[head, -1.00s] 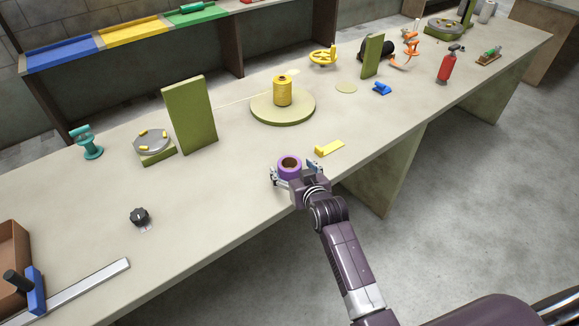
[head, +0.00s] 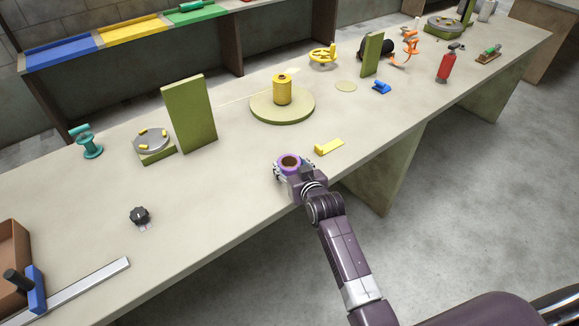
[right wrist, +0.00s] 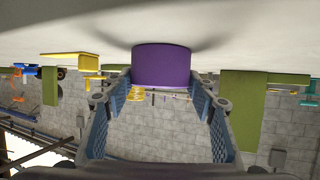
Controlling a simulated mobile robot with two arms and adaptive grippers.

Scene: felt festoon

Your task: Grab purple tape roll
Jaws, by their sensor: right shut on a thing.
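The purple tape roll (head: 289,158) lies flat near the front edge of the long bench, with its brown inner core facing up. My right gripper (head: 288,167) reaches it from the front and is shut on it, with the fingers at its two sides. In the right wrist view, which is upside down, the tape roll (right wrist: 161,66) sits between the blue-padded fingers (right wrist: 163,90) and appears to rest on the bench top. My left gripper is not in view.
A yellow wedge-like piece (head: 329,147) lies just right of the tape roll. A yellow spool (head: 282,90) stands on a round green base (head: 283,120) behind. A green upright panel (head: 190,115) stands to the left.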

